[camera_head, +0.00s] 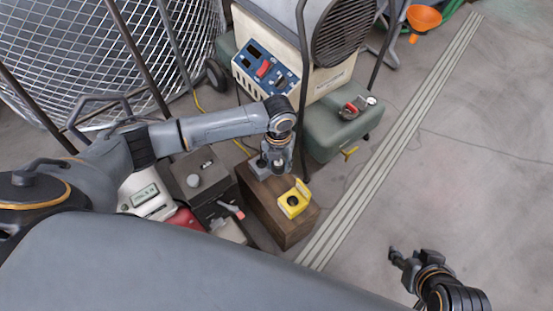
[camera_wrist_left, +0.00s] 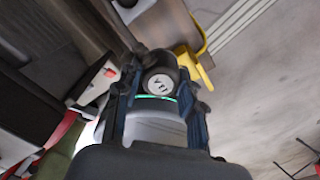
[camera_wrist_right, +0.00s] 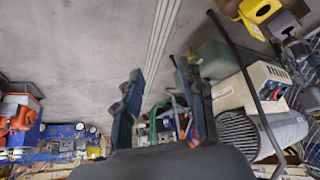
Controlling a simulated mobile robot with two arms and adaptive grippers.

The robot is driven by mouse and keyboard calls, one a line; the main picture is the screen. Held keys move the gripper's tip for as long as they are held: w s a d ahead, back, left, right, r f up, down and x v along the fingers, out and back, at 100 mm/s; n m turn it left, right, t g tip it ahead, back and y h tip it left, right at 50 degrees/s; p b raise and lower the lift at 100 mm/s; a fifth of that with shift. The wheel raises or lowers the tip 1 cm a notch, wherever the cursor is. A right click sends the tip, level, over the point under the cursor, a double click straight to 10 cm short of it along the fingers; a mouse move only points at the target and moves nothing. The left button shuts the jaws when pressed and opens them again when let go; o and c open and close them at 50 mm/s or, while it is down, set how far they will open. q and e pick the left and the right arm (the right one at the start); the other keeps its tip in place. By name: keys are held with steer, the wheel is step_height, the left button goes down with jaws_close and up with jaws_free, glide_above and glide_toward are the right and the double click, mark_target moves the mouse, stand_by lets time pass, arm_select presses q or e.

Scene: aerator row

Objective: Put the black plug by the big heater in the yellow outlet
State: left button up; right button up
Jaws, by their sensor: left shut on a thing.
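The yellow outlet (camera_head: 294,203) with a dark round socket and its lid up sits on the brown wooden block (camera_head: 283,226). My left gripper (camera_head: 274,165) is over the far end of that block, behind the outlet. In the left wrist view it is shut on the black plug (camera_wrist_left: 160,84), whose round pale face shows between the fingers. The yellow outlet (camera_wrist_left: 194,66) is just beside the plug there, apart from it as far as I can tell. The big heater (camera_head: 312,88) stands behind. My right gripper (camera_wrist_right: 160,100) is open and empty, over the floor at the right.
A grey-green tank (camera_head: 335,132) under the heater carries a red-handled part. Boxes and a white meter (camera_head: 148,195) crowd the left of the block. A large wire-guarded fan (camera_head: 95,55) stands behind.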

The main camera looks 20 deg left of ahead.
arm_select(q)
steer(key=s+d+p, duration=0.3)
steer(key=s+d, duration=0.1)
steer(key=d, duration=0.2)
steer(key=shift+d+p, duration=0.3)
steer(key=shift+d, duration=0.05)
arm_select(e)
steer(key=s+g, duration=0.1)
steer(key=s+d+f+g, duration=0.1)
steer(key=s+g, duration=0.1)
steer(key=s, duration=0.1)
steer(key=shift+s+d+f+h, duration=0.1)
steer(key=shift+d+f+h, duration=0.05)
steer(key=shift+f+h, duration=0.2)
